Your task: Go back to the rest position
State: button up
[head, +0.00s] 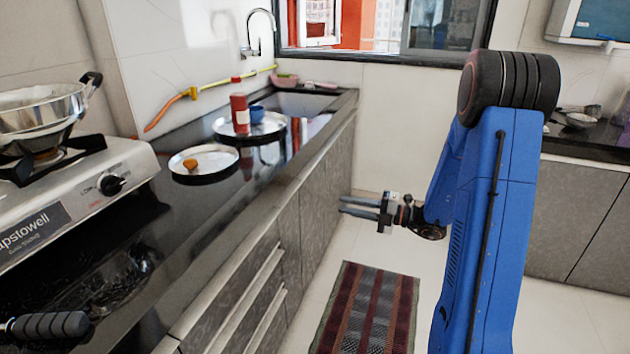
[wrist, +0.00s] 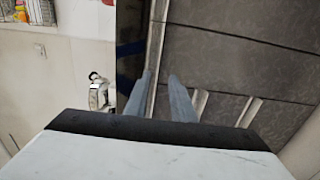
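My gripper (head: 342,204) hangs at the end of my blue arm, in front of the grey cabinet doors (head: 322,205) and below the counter's level. Its two fingers point left toward the cabinets. In the wrist view my gripper (wrist: 160,76) shows two grey-blue fingers standing apart, with cabinet front visible between them. Nothing is held between the fingers. No clay waterpot shows in either view.
A striped rug (head: 367,310) lies on the floor. Floor around it is clear.

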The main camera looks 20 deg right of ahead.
jog(key=s+a+r+n+g+h, duration=0.2)
jog(key=s+a+n+g, duration=0.4)
jog(key=s+n, duration=0.45)
jog(key=s+a+r+n+g+h, duration=0.2)
jog(key=s+a+r+n+g, duration=0.15)
jog(key=s+a+n, duration=0.6)
jog(key=s+d+r+n+t+h, duration=0.1)
jog(key=s+d+n+h, duration=0.4)
jog(key=n, duration=0.6)
jog(key=s+d+r+n+t+h, duration=0.1)
jog(key=s+d+n+h, duration=0.4)
jog(key=s+n, duration=0.5)
jog(key=shift+s+d+r+n+t+h, duration=0.25)
jog(key=shift+d+r+n+t, duration=0.2)
jog(key=shift+n+t, duration=0.55)
